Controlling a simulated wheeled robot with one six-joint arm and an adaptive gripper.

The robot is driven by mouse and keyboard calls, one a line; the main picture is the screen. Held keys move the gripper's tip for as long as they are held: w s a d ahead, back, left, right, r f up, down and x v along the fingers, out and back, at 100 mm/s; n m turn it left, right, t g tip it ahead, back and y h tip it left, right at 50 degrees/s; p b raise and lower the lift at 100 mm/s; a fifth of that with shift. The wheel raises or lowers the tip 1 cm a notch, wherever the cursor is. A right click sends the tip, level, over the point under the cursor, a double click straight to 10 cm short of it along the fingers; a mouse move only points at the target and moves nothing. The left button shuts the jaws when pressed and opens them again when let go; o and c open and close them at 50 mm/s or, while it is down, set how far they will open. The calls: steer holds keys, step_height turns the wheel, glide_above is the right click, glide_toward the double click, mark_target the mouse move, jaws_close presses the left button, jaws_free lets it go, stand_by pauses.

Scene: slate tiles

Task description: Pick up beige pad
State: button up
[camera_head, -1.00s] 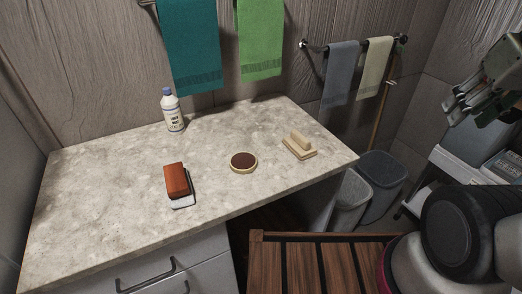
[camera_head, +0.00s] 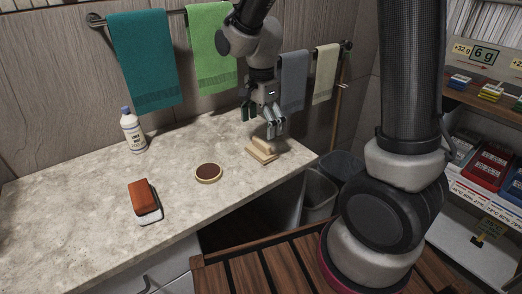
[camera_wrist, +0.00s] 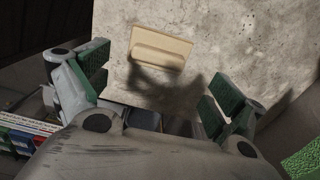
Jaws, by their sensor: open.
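The beige pad (camera_head: 261,151) lies on the stone countertop (camera_head: 90,190) near its right end, a flat block with a raised ridge on top. In the wrist view the beige pad (camera_wrist: 160,48) lies ahead of the jaws, a little left of the middle, with a shadow on its near side. My gripper (camera_head: 262,128) hangs above the pad, fingers pointing down. In the wrist view its green-lined fingers (camera_wrist: 158,92) are spread wide and hold nothing.
A round brown-topped disc (camera_head: 208,172) and a red-brown block on a white base (camera_head: 145,202) lie left of the pad. A white bottle (camera_head: 133,133) stands at the back. Towels hang behind (camera_head: 294,80). Bins (camera_head: 319,192) stand below the counter's right edge.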

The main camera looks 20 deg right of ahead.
mark_target(261, 141)
step_height(261, 141, down, 6)
steer(key=shift+s+f, duration=0.1)
steer(key=shift+s, duration=0.05)
steer(key=c, duration=1.1)
